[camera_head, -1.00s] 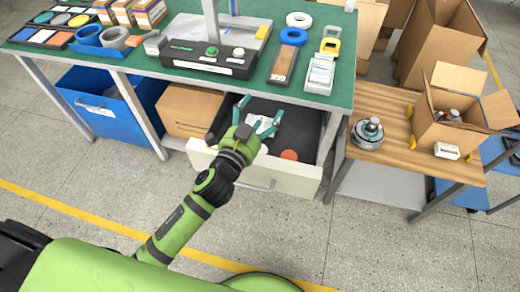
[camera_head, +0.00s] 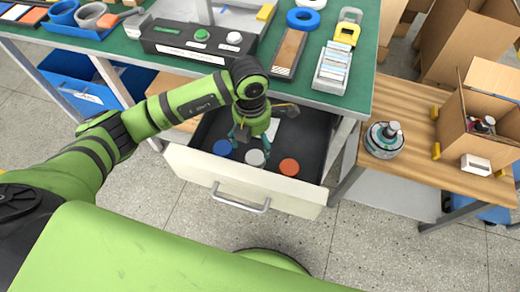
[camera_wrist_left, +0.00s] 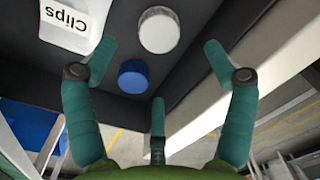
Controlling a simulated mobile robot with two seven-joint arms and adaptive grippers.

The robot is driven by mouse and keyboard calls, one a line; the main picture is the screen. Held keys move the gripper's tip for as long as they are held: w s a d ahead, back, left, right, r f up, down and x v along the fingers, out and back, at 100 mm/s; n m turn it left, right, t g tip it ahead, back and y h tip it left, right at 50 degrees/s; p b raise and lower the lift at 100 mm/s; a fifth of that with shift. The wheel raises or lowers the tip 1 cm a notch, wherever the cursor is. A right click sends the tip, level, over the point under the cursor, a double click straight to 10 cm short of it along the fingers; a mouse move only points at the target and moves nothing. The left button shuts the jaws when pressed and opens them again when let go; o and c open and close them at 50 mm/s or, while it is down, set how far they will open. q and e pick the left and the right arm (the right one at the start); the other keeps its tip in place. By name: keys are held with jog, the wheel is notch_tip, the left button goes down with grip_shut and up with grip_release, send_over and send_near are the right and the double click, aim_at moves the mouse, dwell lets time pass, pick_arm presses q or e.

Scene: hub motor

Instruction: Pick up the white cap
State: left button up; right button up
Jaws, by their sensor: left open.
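The white cap (camera_head: 255,157) lies in the open drawer (camera_head: 243,185) under the table, between a blue cap (camera_head: 222,147) and an orange cap (camera_head: 289,166). In the left wrist view the white cap (camera_wrist_left: 160,30) is a round disc on the dark drawer floor, beyond the blue cap (camera_wrist_left: 133,76). My left gripper (camera_head: 250,135) points down over the drawer, above the caps. In the wrist view its fingers (camera_wrist_left: 158,62) are spread wide with nothing between them, and the white cap is ahead of them. My right gripper is not in view.
A paper labelled "Clips" (camera_wrist_left: 76,22) lies in the drawer. The green tabletop (camera_head: 355,85) overhangs the drawer's back. A control box (camera_head: 197,42) stands on it. A wooden side table (camera_head: 405,165) with a round motor part (camera_head: 383,140) is to the right.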

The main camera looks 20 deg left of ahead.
aim_at(255, 157)
pick_arm(q)
jog(key=f, duration=0.3)
jog(key=shift+s+a+f+b, duration=0.1)
jog(key=shift+s+a+b, duration=0.05)
jog(key=shift+a+b, duration=0.2)
jog(key=f, duration=0.5)
jog(key=shift+d+f+p, duration=0.1)
jog(key=shift+d+p, duration=0.25)
jog(key=shift+d, duration=0.05)
jog(key=shift+f, duration=0.15)
jog(key=c, duration=0.9)
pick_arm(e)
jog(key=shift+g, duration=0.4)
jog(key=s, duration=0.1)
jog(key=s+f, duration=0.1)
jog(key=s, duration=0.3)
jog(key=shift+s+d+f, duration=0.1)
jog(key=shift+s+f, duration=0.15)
pick_arm(q)
jog(key=shift+c, duration=0.2)
